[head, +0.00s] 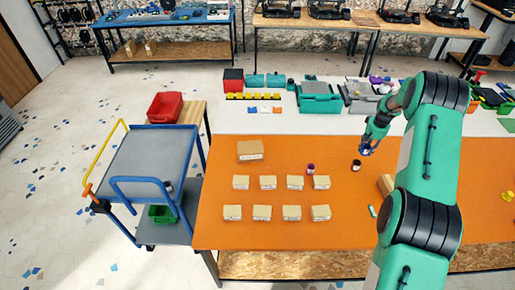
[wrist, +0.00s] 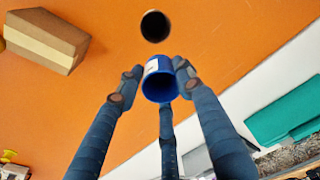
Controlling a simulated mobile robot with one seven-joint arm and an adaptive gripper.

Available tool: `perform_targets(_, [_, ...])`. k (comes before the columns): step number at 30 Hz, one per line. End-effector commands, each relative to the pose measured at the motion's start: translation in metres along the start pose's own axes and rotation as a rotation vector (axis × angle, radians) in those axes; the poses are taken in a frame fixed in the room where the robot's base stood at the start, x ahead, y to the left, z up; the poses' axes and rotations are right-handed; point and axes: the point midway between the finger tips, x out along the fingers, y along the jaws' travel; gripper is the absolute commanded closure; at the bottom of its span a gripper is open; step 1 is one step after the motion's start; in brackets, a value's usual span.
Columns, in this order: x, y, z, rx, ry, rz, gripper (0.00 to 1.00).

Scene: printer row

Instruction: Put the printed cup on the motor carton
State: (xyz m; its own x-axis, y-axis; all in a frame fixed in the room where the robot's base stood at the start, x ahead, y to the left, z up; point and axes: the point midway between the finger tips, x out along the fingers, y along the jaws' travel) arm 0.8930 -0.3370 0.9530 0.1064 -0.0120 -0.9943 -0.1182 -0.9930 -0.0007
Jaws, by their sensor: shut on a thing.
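My gripper (head: 368,146) is over the far right part of the orange table. In the wrist view its fingers (wrist: 155,84) are shut around a blue printed cup (wrist: 160,82), whose open mouth shows and which has a pale label on its side. How high the cup is above the table is hard to tell. Several small tan cartons (head: 267,182) stand in two rows on the table, and a larger one (head: 250,150) is behind them. Another carton (head: 386,184) is partly behind my arm; a carton (wrist: 45,38) shows in the wrist view. I cannot read which is the motor carton.
A black cup (head: 356,165) stands close to my gripper, and a purple one (head: 310,169) further left. A small teal item (head: 373,211) lies near my arm. Teal bins (head: 318,98) stand on the white bench behind. A blue trolley (head: 150,165) is left of the table (head: 300,236).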

Motion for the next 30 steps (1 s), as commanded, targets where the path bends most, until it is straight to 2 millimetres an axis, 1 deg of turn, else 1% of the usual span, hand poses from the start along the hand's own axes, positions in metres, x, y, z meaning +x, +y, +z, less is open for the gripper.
perform_targets(1, [0.0, -0.024, -0.001, -0.013, -0.003, -0.001, 0.78])
perform_targets(2, [-0.001, -0.036, -0.001, -0.017, -0.003, -0.002, 0.78])
perform_targets(3, [-0.002, -0.053, -0.002, -0.025, -0.003, -0.002, 0.78])
perform_targets(5, [-0.002, -0.077, -0.001, -0.033, -0.004, -0.003, 0.78])
perform_targets(7, [-0.004, -0.106, 0.0, -0.045, -0.005, -0.004, 0.78])
perform_targets(8, [-0.004, -0.118, 0.002, -0.049, -0.007, -0.004, 0.78])
perform_targets(9, [-0.004, -0.135, 0.003, -0.056, -0.008, -0.005, 0.78])
perform_targets(11, [-0.005, -0.159, 0.006, -0.065, -0.009, -0.006, 0.78])
perform_targets(12, [-0.006, -0.176, 0.009, -0.072, -0.009, -0.006, 0.78])
perform_targets(14, [-0.007, -0.2, 0.013, -0.082, -0.01, -0.007, 0.78])
perform_targets(15, [-0.007, -0.216, 0.017, -0.089, -0.012, -0.008, 0.78])
perform_targets(17, [-0.009, -0.24, 0.022, -0.099, -0.012, -0.008, 0.78])
perform_targets(18, [-0.011, -0.256, 0.026, -0.105, -0.012, -0.009, 0.78])
perform_targets(22, [-0.014, -0.308, 0.041, -0.128, -0.014, -0.01, 0.78])
perform_targets(26, [-0.017, -0.357, 0.061, -0.151, -0.017, -0.012, 0.78])
perform_targets(27, [-0.018, -0.372, 0.067, -0.158, -0.017, -0.012, 0.78])
perform_targets(29, [-0.02, -0.395, 0.077, -0.168, -0.017, -0.013, 0.78])
perform_targets(30, [-0.021, -0.409, 0.085, -0.175, -0.018, -0.014, 0.78])
